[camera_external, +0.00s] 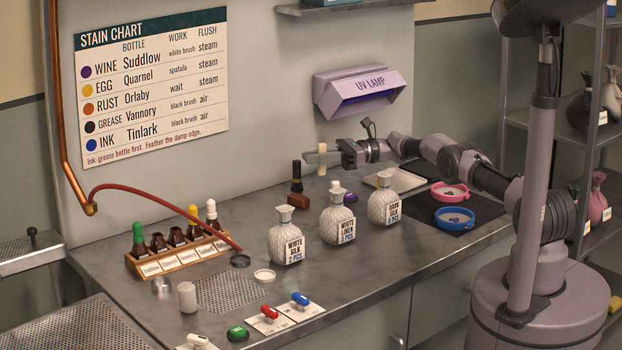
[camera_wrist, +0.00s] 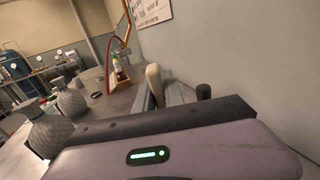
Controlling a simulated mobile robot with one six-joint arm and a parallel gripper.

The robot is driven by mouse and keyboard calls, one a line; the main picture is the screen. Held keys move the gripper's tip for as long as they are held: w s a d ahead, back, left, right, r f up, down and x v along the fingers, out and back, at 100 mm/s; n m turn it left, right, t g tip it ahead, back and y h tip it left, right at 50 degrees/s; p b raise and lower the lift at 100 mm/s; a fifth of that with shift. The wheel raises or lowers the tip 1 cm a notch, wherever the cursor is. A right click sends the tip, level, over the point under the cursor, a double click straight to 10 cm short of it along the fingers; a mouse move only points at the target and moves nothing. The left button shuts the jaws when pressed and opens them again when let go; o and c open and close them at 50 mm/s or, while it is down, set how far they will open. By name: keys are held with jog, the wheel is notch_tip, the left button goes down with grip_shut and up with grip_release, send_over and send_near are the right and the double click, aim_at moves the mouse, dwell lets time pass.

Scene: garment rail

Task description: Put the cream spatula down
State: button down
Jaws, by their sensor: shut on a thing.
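The cream spatula (camera_external: 321,158) is held at the tip of my gripper (camera_external: 337,156), above the back of the worktop near the wall. My gripper is shut on it. The spatula also shows in the wrist view (camera_wrist: 154,84), as a pale upright shape at the fingers (camera_wrist: 178,96). Its lower end is partly hidden there, and the external view shows it as small.
A dark brush (camera_external: 296,178) stands on the worktop (camera_external: 250,210) left of and below the gripper. A pink dish (camera_external: 450,194) and blue dish (camera_external: 455,219) are at right. A bottle rack (camera_external: 178,252) is at left.

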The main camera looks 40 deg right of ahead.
aim_at(326, 151)
notch_tip(326, 151, down, 6)
jog(key=shift+f+b, duration=0.1)
jog(key=shift+b, duration=1.1)
jog(key=c, duration=1.4)
grip_release()
jog(key=shift+c, duration=0.2)
jog(key=p+v, duration=0.1)
jog(key=v, duration=0.2)
jog(key=shift+d+r+p, duration=0.15)
jog(key=shift+r+p, duration=0.2)
jog(key=shift+r, duration=0.05)
jog(key=r+p, duration=0.1)
jog(key=r, duration=0.2)
jog(key=r+p, duration=0.2)
jog(key=r, duration=0.1)
jog(key=shift+a, duration=0.25)
jog(key=shift+d+r, duration=0.1)
jog(key=shift+r, duration=0.25)
